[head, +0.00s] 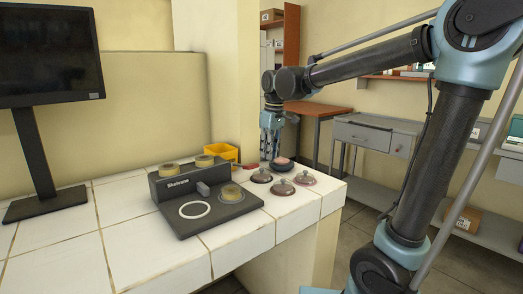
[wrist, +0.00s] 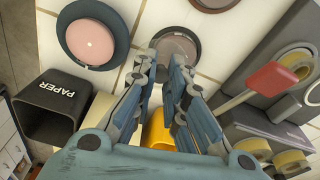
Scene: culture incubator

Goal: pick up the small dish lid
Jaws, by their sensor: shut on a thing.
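My gripper (wrist: 165,62) reaches down at the back of the counter, behind the group of small round dishes. It also shows in the head view (head: 271,152). Its fingers are shut on the small dish lid (wrist: 179,46), a dark-rimmed, brownish disc at the fingertips. The fingers cover part of it, and the contact itself is hidden. I cannot tell how far it is raised. A dish with a pink disc inside a dark ring (wrist: 92,38) lies to the left in the wrist view; it shows no knob.
A dark "Sketrane" device (head: 175,188) with tape-like rings stands left of the dishes. A black "PAPER" bin (wrist: 48,108) is left in the wrist view.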

